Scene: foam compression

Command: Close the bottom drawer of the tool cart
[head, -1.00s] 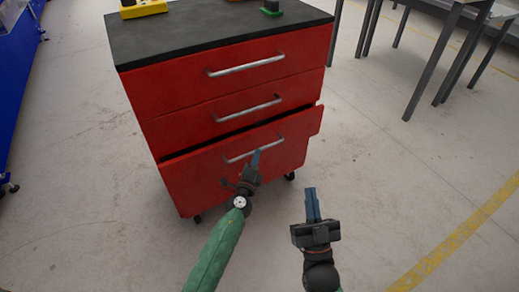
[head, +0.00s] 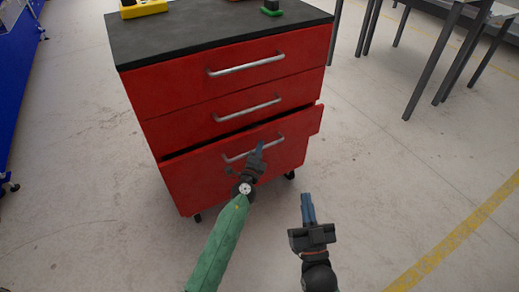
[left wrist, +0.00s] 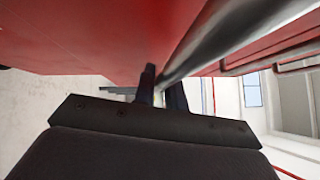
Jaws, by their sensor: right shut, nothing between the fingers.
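The bottom drawer (head: 212,184) of the red tool cart (head: 160,98) stands partly out, with a dark gap above its front. Its silver bar handle (head: 234,157) runs across the front. My left gripper (head: 260,147) is at this handle, its fingertips by the middle of the bar. In the left wrist view the handle (left wrist: 215,40) reaches down to the two dark fingers (left wrist: 160,90). A narrow gap shows between them; whether they grip the bar is unclear. My right gripper (head: 307,203) is shut and empty, right of and in front of the cart.
The upper drawers (head: 225,75) look shut or nearly so. A yellow item (head: 143,8) and a green-based item (head: 271,8) sit on the black cart top (head: 200,32). A dark-legged table (head: 432,65) stands at right, blue furniture (head: 15,80) at far left. Floor in front is clear.

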